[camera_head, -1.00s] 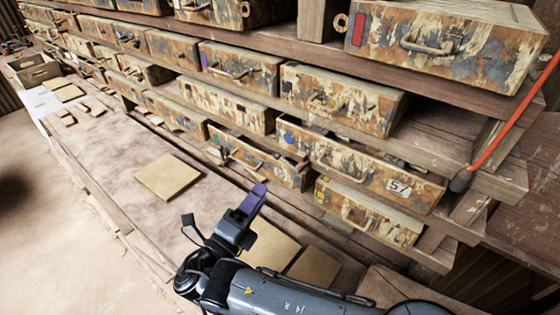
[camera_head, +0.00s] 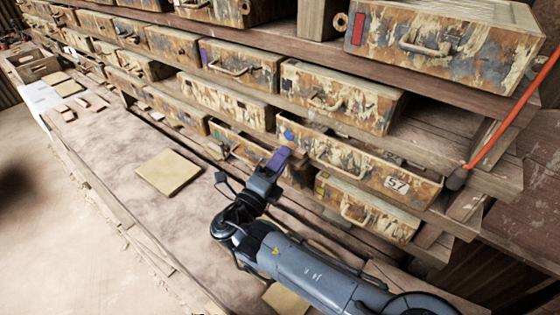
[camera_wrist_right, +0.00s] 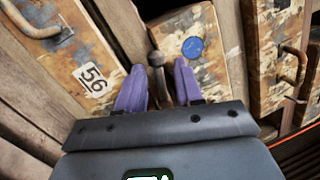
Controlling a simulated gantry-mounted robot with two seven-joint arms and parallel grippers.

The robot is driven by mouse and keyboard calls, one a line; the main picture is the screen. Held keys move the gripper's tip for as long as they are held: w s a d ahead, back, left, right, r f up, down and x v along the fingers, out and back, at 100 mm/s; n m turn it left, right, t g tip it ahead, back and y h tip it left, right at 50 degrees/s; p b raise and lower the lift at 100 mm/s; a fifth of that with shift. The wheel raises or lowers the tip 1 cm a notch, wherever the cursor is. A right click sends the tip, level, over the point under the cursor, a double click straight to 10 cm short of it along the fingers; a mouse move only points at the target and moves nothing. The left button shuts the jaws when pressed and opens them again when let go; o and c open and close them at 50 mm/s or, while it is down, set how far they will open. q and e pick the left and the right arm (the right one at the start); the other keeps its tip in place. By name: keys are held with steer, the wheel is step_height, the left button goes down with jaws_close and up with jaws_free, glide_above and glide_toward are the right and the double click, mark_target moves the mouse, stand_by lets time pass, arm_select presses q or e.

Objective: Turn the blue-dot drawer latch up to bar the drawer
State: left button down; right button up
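The blue dot (camera_head: 288,134) is on the left end of the worn-paint drawer front (camera_head: 345,155) tagged 57. It also shows in the right wrist view (camera_wrist_right: 193,48). My right gripper (camera_head: 279,158) is just below and left of the dot, at the gap between drawers. In the right wrist view its purple fingers (camera_wrist_right: 158,82) are apart, with a rusty round-ended latch (camera_wrist_right: 157,66) between them. Clear space shows on both sides of the latch, so no grip is visible. In the head view the latch is hidden by the gripper. My left gripper is not in view.
A drawer with a 56 tag (camera_wrist_right: 92,80) lies to the left in the right wrist view. Below the dotted drawer is another drawer (camera_head: 365,212) with a handle. A tan tile (camera_head: 169,173) lies on the bench. An orange cable (camera_head: 515,115) hangs at the right.

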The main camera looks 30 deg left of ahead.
jaws_close()
steer(key=m+b, duration=0.1)
steer(key=r+m+h+b, duration=0.1)
steer(key=m, duration=0.1)
steer(key=shift+s+d+m, duration=0.1)
steer(key=shift+d+m, duration=0.05)
steer(key=shift+m, duration=0.15)
steer(key=shift+c, duration=1.6)
jaws_free()
steer(key=o, duration=0.3)
